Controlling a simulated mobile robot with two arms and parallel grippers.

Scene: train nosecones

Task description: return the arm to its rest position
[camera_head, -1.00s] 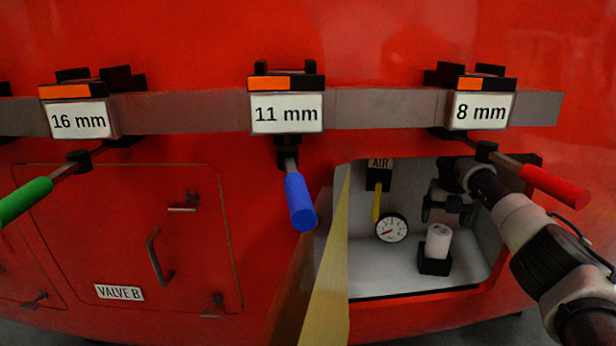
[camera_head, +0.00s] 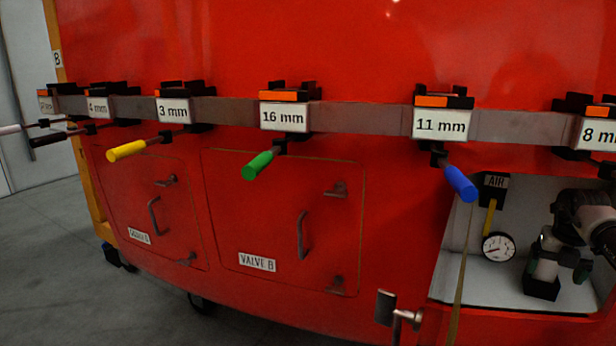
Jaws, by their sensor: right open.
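My right arm comes in from the right edge into the open compartment in the red nosecone. My right gripper (camera_head: 562,258) is open, with its dark fingers spread, at the compartment's right side. It overlaps the upper part of a white cylinder (camera_head: 545,268) that stands in a black holder (camera_head: 541,288). I cannot tell whether the gripper touches the cylinder; I see nothing clearly gripped. My left gripper is not in view.
A pressure gauge (camera_head: 498,247) and a yellow lever (camera_head: 489,217) under the AIR label (camera_head: 495,182) are left of the gripper. Tools with blue (camera_head: 461,184), green (camera_head: 258,165) and yellow (camera_head: 126,151) handles jut from the rail (camera_head: 361,118) above. The floor at left is clear.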

